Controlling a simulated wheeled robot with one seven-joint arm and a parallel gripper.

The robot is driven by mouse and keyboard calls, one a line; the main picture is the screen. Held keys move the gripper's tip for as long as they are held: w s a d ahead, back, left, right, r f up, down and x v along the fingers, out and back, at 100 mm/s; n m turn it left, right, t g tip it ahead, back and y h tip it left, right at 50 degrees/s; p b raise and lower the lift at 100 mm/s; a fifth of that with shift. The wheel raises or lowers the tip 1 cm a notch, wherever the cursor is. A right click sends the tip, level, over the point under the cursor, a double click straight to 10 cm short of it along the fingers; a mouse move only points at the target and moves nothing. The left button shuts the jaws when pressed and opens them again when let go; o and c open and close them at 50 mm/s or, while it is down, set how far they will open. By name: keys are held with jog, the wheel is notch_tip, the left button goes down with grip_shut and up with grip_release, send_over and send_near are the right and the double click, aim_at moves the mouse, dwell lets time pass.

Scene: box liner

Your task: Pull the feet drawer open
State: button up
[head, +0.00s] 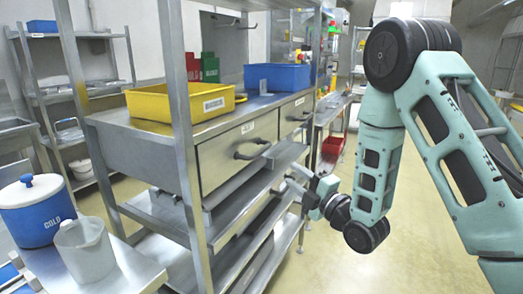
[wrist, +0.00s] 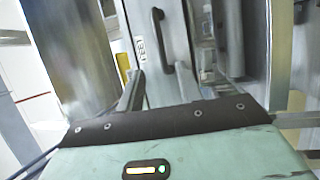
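The steel bench has two drawers side by side, both shut. The near drawer front (head: 222,160) has a dark bar handle (head: 252,152) and a small label (head: 247,128) too small to read. The far drawer (head: 297,112) also has a dark handle and a label. In the wrist view a drawer front shows turned sideways, with its dark handle (wrist: 160,40) and a label (wrist: 141,48) that I cannot read surely. My gripper (head: 291,186) is to the right of and below the near handle, apart from it. In the wrist view its fingers (wrist: 176,88) stand apart with nothing between them.
A yellow bin (head: 180,103) and a blue bin (head: 277,77) stand on the bench. A steel post (head: 181,125) rises in front of it. Lower shelves (head: 225,225) lie beneath the drawers. The floor (head: 350,250) to the right is clear.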

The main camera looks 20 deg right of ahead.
aim_at(262, 148)
jog(key=p+x, duration=0.4)
jog(key=x, duration=1.1)
jog(key=shift+s, duration=0.1)
jog(key=shift+d, duration=0.1)
grip_shut()
